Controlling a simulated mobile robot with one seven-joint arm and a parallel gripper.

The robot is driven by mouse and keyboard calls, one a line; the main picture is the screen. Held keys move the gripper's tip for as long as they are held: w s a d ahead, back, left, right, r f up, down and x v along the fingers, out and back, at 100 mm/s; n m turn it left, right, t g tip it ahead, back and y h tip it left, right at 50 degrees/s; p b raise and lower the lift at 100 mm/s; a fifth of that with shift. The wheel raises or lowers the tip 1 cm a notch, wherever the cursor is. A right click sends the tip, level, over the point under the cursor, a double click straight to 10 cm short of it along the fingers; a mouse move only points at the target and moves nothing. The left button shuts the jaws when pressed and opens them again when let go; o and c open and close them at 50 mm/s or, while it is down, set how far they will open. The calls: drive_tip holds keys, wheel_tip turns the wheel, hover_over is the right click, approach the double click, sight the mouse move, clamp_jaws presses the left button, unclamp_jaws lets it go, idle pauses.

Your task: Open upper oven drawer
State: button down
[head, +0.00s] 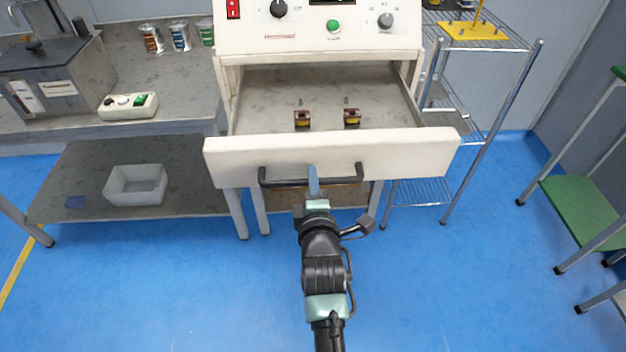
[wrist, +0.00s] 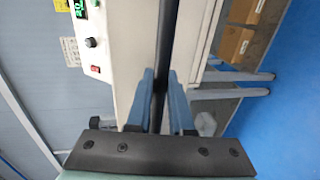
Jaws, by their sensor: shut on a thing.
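The upper oven drawer (head: 225,146) is pulled out below the control panel, with its grey inside showing. Two small brown and yellow coil parts, the left one (head: 303,118) and the right one (head: 352,117), stand in it. A black bar handle (head: 285,183) runs across the drawer's white front; it also shows in the wrist view (wrist: 165,40). My gripper (head: 314,181) is at the middle of this handle. In the wrist view its blue fingers (wrist: 160,88) are on either side of the bar, shut on it.
A grey bench (head: 180,104) with a white tray (head: 136,185) on its lower shelf stands on the left. A wire shelf rack (head: 480,125) stands close on the right, and a green-topped stool (head: 585,210) farther right. The blue floor in front is clear.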

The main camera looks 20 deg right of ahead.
drive_tip(key=shift+s, duration=0.1)
idle(0.3)
drive_tip(key=c, duration=0.8)
unclamp_jaws()
drive_tip(key=p+v, duration=0.1)
drive_tip(key=v, duration=1.2)
drive_tip(key=shift+a, duration=0.1)
